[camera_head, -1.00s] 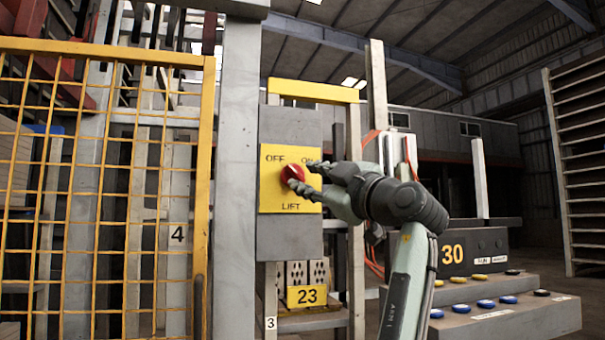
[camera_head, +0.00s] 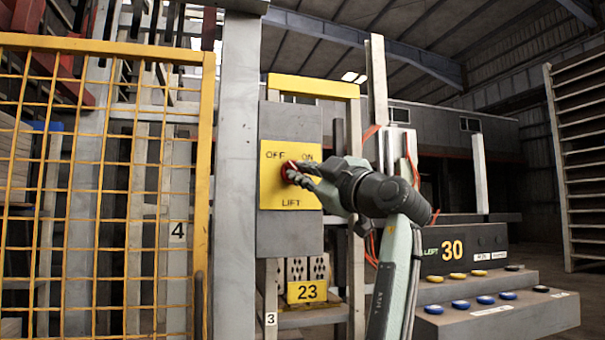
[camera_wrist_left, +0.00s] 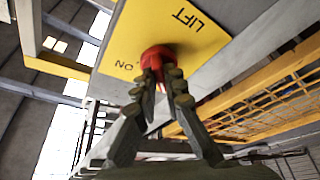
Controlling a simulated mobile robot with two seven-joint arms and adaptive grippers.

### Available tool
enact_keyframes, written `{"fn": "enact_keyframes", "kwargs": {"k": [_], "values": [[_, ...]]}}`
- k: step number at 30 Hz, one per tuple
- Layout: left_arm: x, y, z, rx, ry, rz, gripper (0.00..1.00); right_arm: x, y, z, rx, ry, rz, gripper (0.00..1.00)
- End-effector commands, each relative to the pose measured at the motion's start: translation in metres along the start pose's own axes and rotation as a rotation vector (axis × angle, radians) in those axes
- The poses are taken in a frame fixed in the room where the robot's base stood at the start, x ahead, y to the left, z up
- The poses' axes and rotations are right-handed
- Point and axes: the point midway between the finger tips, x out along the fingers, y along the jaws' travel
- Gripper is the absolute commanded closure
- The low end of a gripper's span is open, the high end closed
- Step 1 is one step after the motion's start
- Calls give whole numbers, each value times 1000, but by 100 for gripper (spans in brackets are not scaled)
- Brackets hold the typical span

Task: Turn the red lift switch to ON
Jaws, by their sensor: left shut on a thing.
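The red lift switch (camera_head: 287,171) is a round knob on a yellow plate (camera_head: 272,196) marked OFF at upper left, ON at upper right and LIFT below. It also shows in the left wrist view (camera_wrist_left: 156,54), at the fingertips. My left gripper (camera_head: 293,173) is shut on the knob, with its ridged fingers on either side of it in the wrist view (camera_wrist_left: 163,78). The fingers cover part of the knob in the head view, so I cannot tell which way it points. My right gripper is not in view.
The plate is on a grey box (camera_head: 290,122) beside a grey post (camera_head: 236,180). A yellow mesh gate (camera_head: 208,130) stands to the left. A console with blue and yellow buttons (camera_head: 495,318) is at lower right, near a dark box marked 30 (camera_head: 490,240).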

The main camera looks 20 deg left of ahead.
Motion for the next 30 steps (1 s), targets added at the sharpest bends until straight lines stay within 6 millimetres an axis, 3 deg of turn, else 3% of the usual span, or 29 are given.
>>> {"fn": "enact_keyframes", "kwargs": {"k": [11,24,27,30], "values": [[0,-2,1,102,1,43,100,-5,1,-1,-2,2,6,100],[0,-5,-2,457,1,191,100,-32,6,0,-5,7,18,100],[1,-6,-2,545,0,226,100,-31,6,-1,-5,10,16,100],[2,-6,-4,633,0,262,100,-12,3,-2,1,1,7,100]]}}
